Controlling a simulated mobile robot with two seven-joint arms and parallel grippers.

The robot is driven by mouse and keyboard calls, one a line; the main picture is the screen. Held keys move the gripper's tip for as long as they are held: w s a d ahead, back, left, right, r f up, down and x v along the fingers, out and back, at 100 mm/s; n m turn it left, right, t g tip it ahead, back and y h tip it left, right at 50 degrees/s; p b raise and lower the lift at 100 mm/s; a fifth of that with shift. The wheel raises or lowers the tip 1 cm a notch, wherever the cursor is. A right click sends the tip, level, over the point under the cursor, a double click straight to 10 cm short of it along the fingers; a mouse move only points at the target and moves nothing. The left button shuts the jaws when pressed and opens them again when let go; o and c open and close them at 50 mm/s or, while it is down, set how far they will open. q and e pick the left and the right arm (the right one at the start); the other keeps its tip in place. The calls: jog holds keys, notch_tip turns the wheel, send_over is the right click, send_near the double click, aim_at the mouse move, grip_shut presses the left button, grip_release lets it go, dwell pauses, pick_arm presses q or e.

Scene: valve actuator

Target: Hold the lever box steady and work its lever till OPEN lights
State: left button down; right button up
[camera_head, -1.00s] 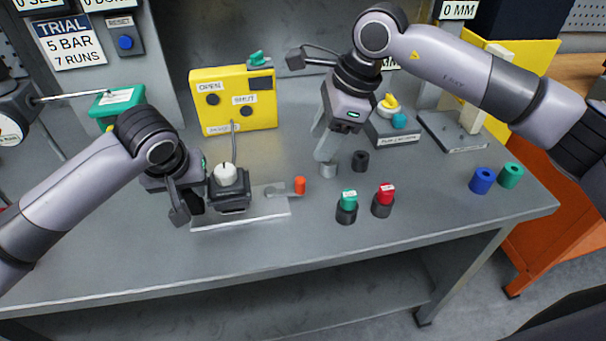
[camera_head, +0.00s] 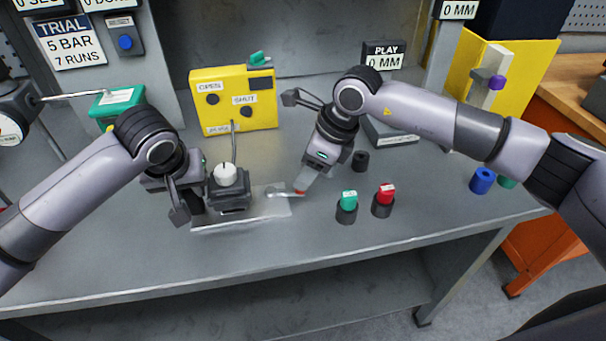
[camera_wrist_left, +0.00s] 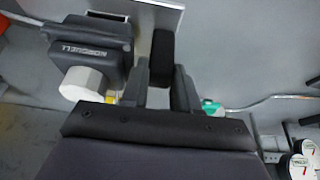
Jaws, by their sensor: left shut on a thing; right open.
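The lever box (camera_head: 229,197) is dark grey with a white round cap and sits on a pale plate (camera_head: 245,222). It also shows in the left wrist view (camera_wrist_left: 98,48). Its flat lever (camera_head: 279,192) points right, with a red knob (camera_head: 299,192) at the end, mostly hidden by my right gripper. My left gripper (camera_wrist_left: 162,85) is shut on a black block (camera_wrist_left: 162,55) at the box's side. My right gripper (camera_head: 302,185) is open, its fingers down at the red knob; contact is unclear. The yellow panel (camera_head: 222,112) has OPEN (camera_head: 212,99) and SHUT (camera_head: 246,111) lamps, both looking dark.
A green-topped peg (camera_head: 347,206) and a red-topped peg (camera_head: 383,200) stand just right of my right gripper. The front of the bench is clear.

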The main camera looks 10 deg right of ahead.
jog(key=shift+x, duration=1.3)
grip_shut()
